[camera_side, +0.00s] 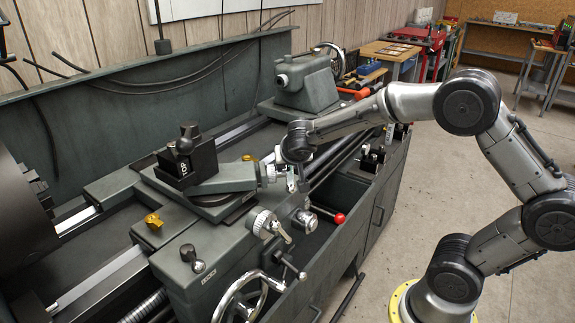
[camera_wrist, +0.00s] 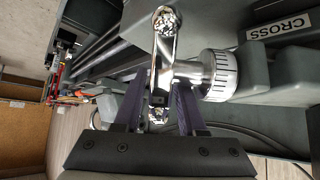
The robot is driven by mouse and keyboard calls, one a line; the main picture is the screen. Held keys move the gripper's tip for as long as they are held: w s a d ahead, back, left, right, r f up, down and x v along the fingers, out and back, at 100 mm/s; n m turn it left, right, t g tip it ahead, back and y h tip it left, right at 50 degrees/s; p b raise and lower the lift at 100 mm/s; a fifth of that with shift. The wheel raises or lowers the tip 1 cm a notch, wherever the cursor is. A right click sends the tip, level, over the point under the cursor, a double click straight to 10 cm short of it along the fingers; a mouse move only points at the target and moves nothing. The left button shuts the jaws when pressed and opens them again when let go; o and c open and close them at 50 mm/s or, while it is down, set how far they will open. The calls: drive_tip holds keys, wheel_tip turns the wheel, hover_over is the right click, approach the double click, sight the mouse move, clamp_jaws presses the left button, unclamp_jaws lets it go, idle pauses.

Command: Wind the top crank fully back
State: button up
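The top crank (camera_wrist: 163,60) is a shiny metal bar with a round knob at its upper end in the wrist view. It sits on a shaft beside a ribbed silver dial (camera_wrist: 218,75). My gripper (camera_wrist: 157,95) has its two dark fingers apart, one on each side of the crank's lower end. I see no clear grip on it. In the side view my gripper (camera_side: 296,172) is at the right end of the top slide (camera_side: 228,178), beside its silver dial (camera_side: 268,172). My wrist hides most of the crank there.
The cross crank (camera_side: 282,233) and its dial (camera_side: 263,222) sit just below my gripper. A red-knobbed lever (camera_side: 339,218) and a large handwheel (camera_side: 245,296) stand nearby. The tailstock (camera_side: 305,83) is behind. A CROSS label (camera_wrist: 273,28) shows on grey metal.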

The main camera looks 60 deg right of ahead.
drive_tip(key=shift+w+d+f, duration=0.1)
drive_tip(key=shift+f, duration=0.05)
clamp_jaws()
idle(0.4)
drive_tip(key=shift+s+r+t+h, duration=0.1)
drive_tip(key=shift+r+t+h, duration=0.2)
drive_tip(key=shift+t+h, duration=0.55)
drive_tip(key=shift+s+r+t+h, duration=0.1)
drive_tip(key=shift+r+t+h, duration=0.2)
drive_tip(key=shift+t+h, duration=0.55)
unclamp_jaws()
